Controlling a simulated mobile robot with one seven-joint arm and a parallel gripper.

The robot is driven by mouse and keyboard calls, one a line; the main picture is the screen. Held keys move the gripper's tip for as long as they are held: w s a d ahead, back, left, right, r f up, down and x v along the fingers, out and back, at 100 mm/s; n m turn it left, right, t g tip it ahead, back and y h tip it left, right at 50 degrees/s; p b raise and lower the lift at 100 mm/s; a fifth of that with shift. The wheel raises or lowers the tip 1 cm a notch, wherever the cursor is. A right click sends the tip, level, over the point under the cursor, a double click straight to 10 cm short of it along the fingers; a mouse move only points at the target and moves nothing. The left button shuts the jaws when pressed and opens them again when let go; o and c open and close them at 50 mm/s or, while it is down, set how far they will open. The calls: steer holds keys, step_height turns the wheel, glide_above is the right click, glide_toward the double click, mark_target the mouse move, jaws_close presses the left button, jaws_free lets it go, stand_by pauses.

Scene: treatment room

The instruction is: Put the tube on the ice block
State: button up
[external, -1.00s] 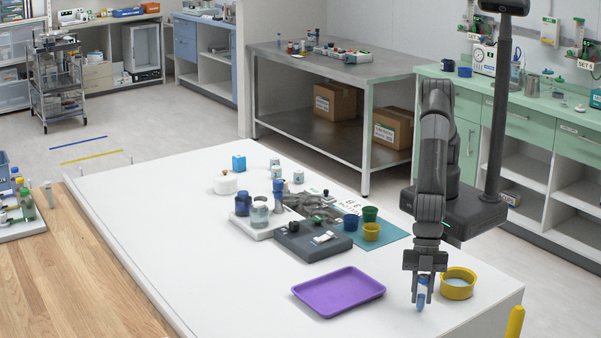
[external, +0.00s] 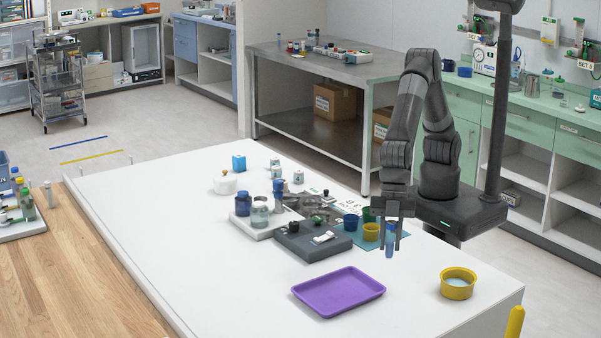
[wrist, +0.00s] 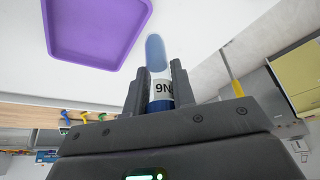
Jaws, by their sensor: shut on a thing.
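The tube (external: 390,246) is blue with a white label reading "9N" in the wrist view (wrist: 158,88). My gripper (external: 390,234) is shut on it and holds it with its rounded end pointing down, above the white table, in front of the yellow cup. In the wrist view, my gripper's two fingers (wrist: 158,75) are on either side of the tube. I cannot tell for certain which thing is the ice block.
A purple tray (external: 338,292) lies at the front, and a yellow dish (external: 457,284) stands at the right. A dark grey block (external: 313,242), a yellow cup (external: 371,232) and several jars crowd the middle. The table's left and front left are clear.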

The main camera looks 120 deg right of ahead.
steer(key=w+d+r+m+h, duration=0.1)
steer(key=w+d+m, duration=0.25)
steer(key=d, duration=1.05)
steer(key=w+d+m+t+h, duration=0.15)
steer(key=w+d, duration=0.25)
steer(key=d, duration=1)
steer(key=w+d+r+m+h, duration=0.1)
steer(key=w+d+m, duration=0.3)
steer(key=d, duration=1)
steer(key=s+d+r+m+h, duration=0.1)
steer(key=s+d+m, duration=0.2)
steer(key=d, duration=1)
steer(key=s+d+m+h, duration=0.1)
steer(key=s+d+m, duration=0.15)
steer(key=d, duration=1.05)
steer(key=s+d+r+m+g+h, duration=0.25)
steer(key=s+d+m, duration=0.55)
steer(key=s+d, duration=2.25)
glide_above(237, 155)
step_height(237, 155, down, 6)
steer(key=shift+y, duration=0.3)
steer(key=shift+a+f, duration=0.15)
steer(key=shift+f, duration=0.9)
steer(key=shift+a+f, duration=0.1)
steer(key=shift+f, duration=0.95)
